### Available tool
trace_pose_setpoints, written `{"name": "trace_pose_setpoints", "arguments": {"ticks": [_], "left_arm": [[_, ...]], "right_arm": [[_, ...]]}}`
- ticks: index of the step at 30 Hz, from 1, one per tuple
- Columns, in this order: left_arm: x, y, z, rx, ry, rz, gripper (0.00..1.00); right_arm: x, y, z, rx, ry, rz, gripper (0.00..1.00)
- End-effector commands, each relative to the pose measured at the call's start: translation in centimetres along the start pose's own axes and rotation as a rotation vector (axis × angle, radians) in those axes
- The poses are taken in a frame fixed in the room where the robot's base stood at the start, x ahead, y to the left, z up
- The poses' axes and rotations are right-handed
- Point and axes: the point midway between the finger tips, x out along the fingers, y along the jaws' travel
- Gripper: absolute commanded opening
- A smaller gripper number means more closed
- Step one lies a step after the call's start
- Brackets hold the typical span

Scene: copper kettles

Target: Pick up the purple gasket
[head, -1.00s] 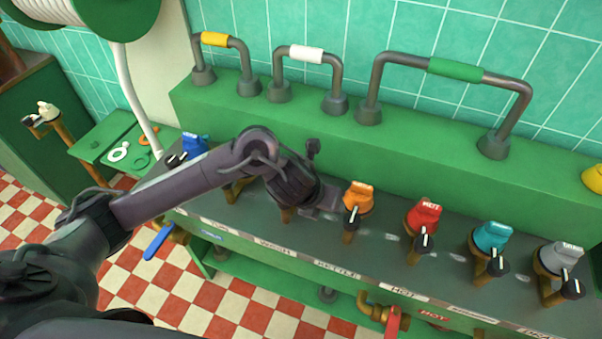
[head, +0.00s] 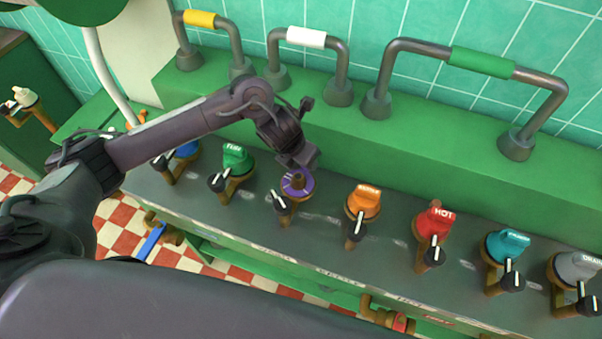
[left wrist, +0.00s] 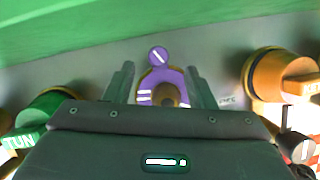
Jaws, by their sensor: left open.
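I cannot tell the exact height gap. A small round purple knob with a white line shows beyond it. My right gripper is not in view.
The green tap (head: 236,160) stands left of the gasket; the orange tap (head: 362,202) and red HOT tap (head: 434,223) stand right. A black-topped valve (head: 281,202) is in front. A green ledge with grey pipe handles (head: 306,38) runs behind.

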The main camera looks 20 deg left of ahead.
Motion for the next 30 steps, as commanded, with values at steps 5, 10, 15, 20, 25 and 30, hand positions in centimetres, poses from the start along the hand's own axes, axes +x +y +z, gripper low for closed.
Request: {"name": "trace_pose_setpoints", "arguments": {"ticks": [5,10,15,20,25,30], "left_arm": [[2.7,0.0,-0.1,-0.003,0.003,-0.002,0.50],[3.6,0.1,-0.1,0.000,0.000,0.000,0.50],[3.6,0.1,-0.1,0.000,0.000,0.000,0.50],[3.6,0.1,-0.1,-0.001,0.000,0.000,0.29],[3.6,0.1,-0.1,-0.001,0.000,0.000,0.07],[3.6,0.1,-0.1,-0.001,0.000,0.000,0.04]], "right_arm": [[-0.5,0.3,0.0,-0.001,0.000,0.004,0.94],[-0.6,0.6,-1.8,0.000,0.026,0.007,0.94],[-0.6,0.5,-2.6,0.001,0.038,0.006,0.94],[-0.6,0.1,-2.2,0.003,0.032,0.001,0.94],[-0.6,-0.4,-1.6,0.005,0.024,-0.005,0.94],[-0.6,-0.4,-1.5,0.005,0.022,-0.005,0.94]]}}
